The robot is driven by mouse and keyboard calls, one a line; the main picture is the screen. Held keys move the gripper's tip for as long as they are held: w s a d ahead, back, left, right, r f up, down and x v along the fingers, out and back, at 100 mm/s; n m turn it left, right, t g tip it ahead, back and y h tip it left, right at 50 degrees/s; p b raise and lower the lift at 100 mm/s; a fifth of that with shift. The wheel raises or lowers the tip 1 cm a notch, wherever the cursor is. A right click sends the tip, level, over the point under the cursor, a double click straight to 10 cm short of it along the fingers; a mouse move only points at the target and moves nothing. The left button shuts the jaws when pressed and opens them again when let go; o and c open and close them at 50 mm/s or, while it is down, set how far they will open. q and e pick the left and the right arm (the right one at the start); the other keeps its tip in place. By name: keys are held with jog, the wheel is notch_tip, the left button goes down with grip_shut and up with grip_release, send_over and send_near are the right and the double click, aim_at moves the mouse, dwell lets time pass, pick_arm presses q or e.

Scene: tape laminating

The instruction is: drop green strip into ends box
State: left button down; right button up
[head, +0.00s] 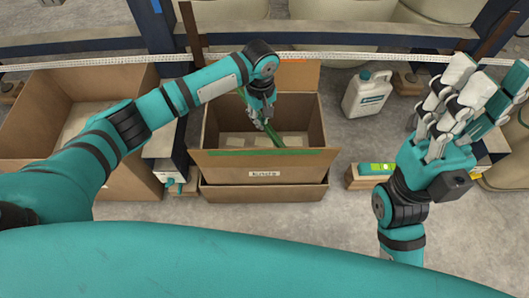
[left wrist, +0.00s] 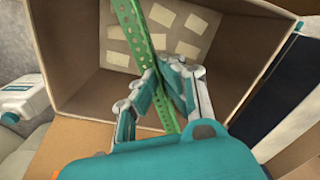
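A long perforated green strip (head: 278,139) is tilted over the open cardboard box (head: 225,166), which has a small label on its front. My left gripper (head: 262,124) is above the box opening and is shut on the strip. In the left wrist view the green strip (left wrist: 139,37) runs between the fingers of the left gripper (left wrist: 160,82), with the box floor beneath. Pale square patches lie on that floor. My right gripper (head: 460,100) is raised at the right, fingers spread, open and empty, away from the box.
A larger open cardboard box (head: 35,118) stands at the left. A white jug (head: 367,93) stands on the floor right of the middle box. A wooden block with a green and white item (head: 377,169) is nearer the right arm. A pale perforated band (head: 340,57) runs across behind the box.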

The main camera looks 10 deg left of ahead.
pick_arm(q)
jog(key=c, duration=1.4)
grip_release()
jog(key=shift+r, duration=0.15)
notch_tip(320, 180, up, 12)
